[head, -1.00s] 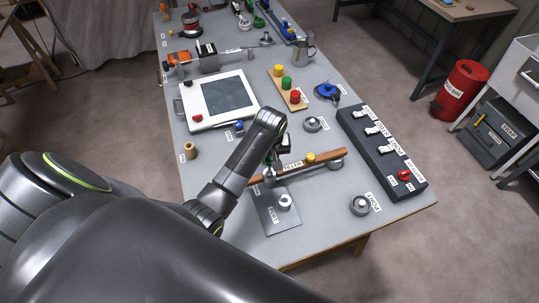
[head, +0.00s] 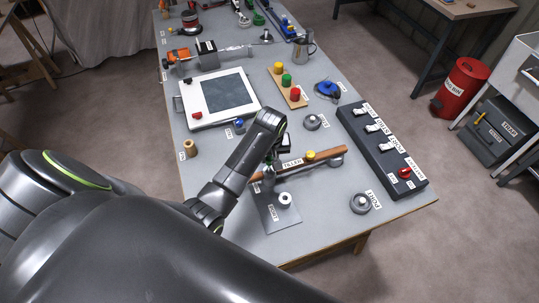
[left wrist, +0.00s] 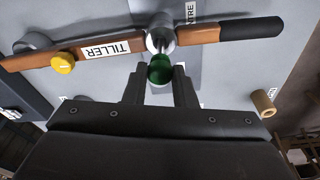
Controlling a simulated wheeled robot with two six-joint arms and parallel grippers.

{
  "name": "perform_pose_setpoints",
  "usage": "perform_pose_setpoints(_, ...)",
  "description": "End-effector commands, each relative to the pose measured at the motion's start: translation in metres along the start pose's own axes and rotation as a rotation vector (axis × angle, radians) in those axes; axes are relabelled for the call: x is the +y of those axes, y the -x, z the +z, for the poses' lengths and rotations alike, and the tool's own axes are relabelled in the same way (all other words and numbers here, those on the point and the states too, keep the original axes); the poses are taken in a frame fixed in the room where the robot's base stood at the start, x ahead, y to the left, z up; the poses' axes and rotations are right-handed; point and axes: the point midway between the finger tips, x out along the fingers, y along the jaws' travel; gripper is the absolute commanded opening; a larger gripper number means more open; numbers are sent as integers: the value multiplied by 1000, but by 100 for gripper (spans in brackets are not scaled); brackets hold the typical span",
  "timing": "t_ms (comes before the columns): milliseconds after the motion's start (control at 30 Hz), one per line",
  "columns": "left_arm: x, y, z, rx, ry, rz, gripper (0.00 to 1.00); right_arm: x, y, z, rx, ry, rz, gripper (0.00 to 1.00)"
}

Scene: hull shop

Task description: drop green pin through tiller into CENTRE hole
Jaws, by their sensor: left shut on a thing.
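The wooden tiller (head: 328,155) lies across a grey plate (head: 268,208) near the front of the bench, with a yellow knob (head: 310,155) on it. My left gripper (left wrist: 160,84) is above the tiller, shut on the green pin (left wrist: 160,70), whose round green head shows between the fingers. Below the head, a shiny metal round part meets the tiller (left wrist: 205,34); I cannot tell whether the pin is in the tiller's hole. A label ending in "NTRE" shows beyond the tiller; the centre hole is hidden. My right gripper is not in view.
A white ring (head: 285,198) stands on the plate by a "PORT" label. A black switch box (head: 410,186) is at the right, with a round grey part (head: 360,203) before it. A white-framed tablet (head: 190,124) and a wooden spool (head: 189,149) are at the left.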

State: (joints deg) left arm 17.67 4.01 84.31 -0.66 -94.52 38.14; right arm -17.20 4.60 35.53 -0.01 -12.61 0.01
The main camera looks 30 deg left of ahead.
Motion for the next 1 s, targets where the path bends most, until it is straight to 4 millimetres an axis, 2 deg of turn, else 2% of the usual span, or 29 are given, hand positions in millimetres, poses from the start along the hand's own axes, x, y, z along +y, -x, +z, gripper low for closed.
perform_pose_setpoints(500, 0, -13, 2, -1, 0, -1, 2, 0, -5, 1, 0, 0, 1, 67)
perform_pose_setpoints(1000, 0, -14, 2, -1, 0, 0, 2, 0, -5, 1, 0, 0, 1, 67)
